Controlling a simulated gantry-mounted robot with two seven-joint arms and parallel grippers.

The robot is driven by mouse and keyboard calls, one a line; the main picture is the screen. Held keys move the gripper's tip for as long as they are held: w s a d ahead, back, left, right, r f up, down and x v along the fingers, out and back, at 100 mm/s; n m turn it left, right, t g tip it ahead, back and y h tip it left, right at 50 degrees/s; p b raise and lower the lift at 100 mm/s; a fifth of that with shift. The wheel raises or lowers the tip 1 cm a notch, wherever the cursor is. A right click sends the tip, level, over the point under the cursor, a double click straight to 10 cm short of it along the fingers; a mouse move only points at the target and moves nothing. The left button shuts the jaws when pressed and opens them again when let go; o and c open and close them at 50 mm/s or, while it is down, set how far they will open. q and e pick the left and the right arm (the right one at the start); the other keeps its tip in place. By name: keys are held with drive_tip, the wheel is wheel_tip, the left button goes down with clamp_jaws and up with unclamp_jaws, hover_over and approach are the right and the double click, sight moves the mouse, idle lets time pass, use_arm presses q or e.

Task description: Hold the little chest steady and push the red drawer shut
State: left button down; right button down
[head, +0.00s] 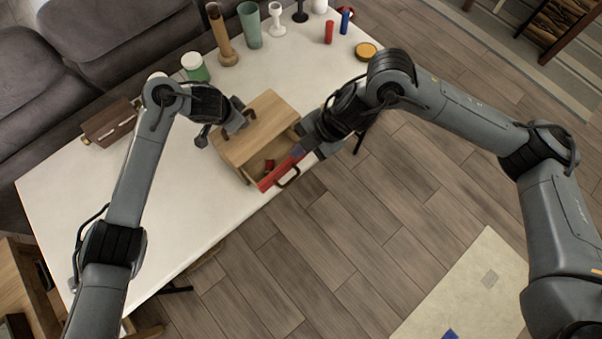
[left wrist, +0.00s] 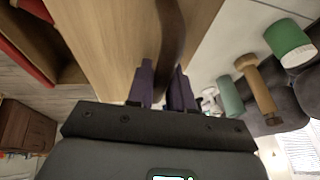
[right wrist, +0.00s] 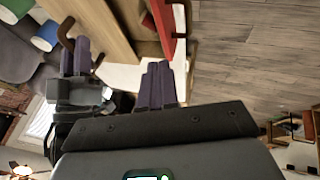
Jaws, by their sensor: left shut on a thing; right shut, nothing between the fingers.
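The little chest (head: 262,122) is a light wooden box standing near the table's front edge. Its red drawer (head: 279,171) is pulled out, with a dark handle on its front and a small dark red thing (head: 269,164) inside. My left gripper (head: 242,117) is shut on the chest's dark top handle, and the brown handle (left wrist: 171,35) runs between its fingers in the left wrist view. My right gripper (head: 304,146) is shut and empty by the drawer's right end. In the right wrist view the red front (right wrist: 168,22) lies beyond its fingertips; I cannot tell whether they touch.
The white table (head: 130,200) is bare to the left of the chest. Open floor lies past the table's front edge.

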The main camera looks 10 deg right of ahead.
drive_tip(key=s+d+f+m+t, duration=0.1)
drive_tip(key=s+d+f, duration=0.2)
drive_tip(key=s+d, duration=0.5)
drive_tip(key=w+a+f, duration=0.4)
drive_tip(key=a+f, duration=0.4)
drive_tip(key=f, duration=0.1)
drive_tip(key=shift+w+a, duration=0.15)
drive_tip(key=shift+a, duration=0.05)
